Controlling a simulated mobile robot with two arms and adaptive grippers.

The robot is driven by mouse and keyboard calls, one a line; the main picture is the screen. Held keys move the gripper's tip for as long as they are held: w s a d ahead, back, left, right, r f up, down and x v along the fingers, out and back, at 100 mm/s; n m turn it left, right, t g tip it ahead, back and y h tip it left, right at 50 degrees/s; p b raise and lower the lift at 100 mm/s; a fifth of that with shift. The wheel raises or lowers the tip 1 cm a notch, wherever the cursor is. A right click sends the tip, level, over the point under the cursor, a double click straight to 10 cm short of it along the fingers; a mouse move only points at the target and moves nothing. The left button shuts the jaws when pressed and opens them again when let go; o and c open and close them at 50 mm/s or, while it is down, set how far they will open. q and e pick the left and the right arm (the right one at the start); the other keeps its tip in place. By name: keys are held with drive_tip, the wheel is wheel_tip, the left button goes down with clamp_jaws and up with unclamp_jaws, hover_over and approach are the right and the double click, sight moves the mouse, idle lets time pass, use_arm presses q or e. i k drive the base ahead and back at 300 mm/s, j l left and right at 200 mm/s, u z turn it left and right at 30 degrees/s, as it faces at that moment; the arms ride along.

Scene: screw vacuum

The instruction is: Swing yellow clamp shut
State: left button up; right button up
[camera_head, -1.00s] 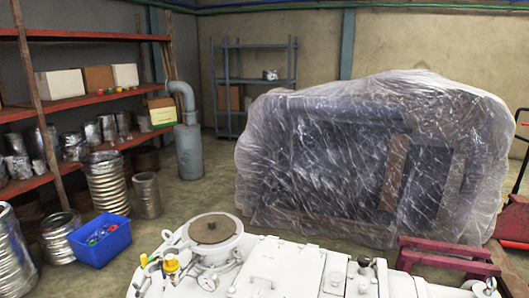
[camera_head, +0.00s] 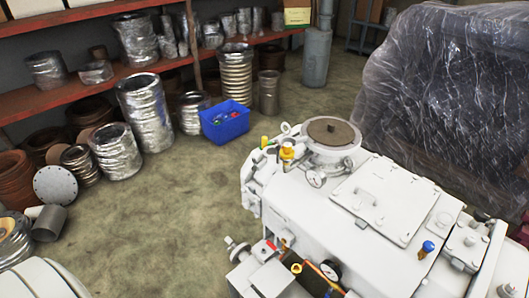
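The white vacuum machine (camera_head: 360,230) fills the lower right of the head view. On its top is a round port with a brown disc cover (camera_head: 330,131). A yellow part (camera_head: 287,153), possibly the yellow clamp, stands at the left side of this port. It is too small to tell how far it is swung. A smaller yellow-green piece (camera_head: 264,141) sits at the machine's far left edge. Neither of my grippers is in view.
A blue bin (camera_head: 225,121) with small items stands on the floor behind the machine. Foil-wrapped cylinders (camera_head: 143,110) and a shelf (camera_head: 100,85) line the left and back. A plastic-wrapped block (camera_head: 450,90) stands at right. The floor left of the machine (camera_head: 150,215) is clear.

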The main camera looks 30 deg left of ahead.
sight(268, 150)
drive_tip(key=i+j+z, duration=0.1)
drive_tip(key=j+z, duration=0.2)
drive_tip(key=j, duration=1)
drive_tip(key=j+z, duration=0.35)
drive_tip(key=j, duration=0.95)
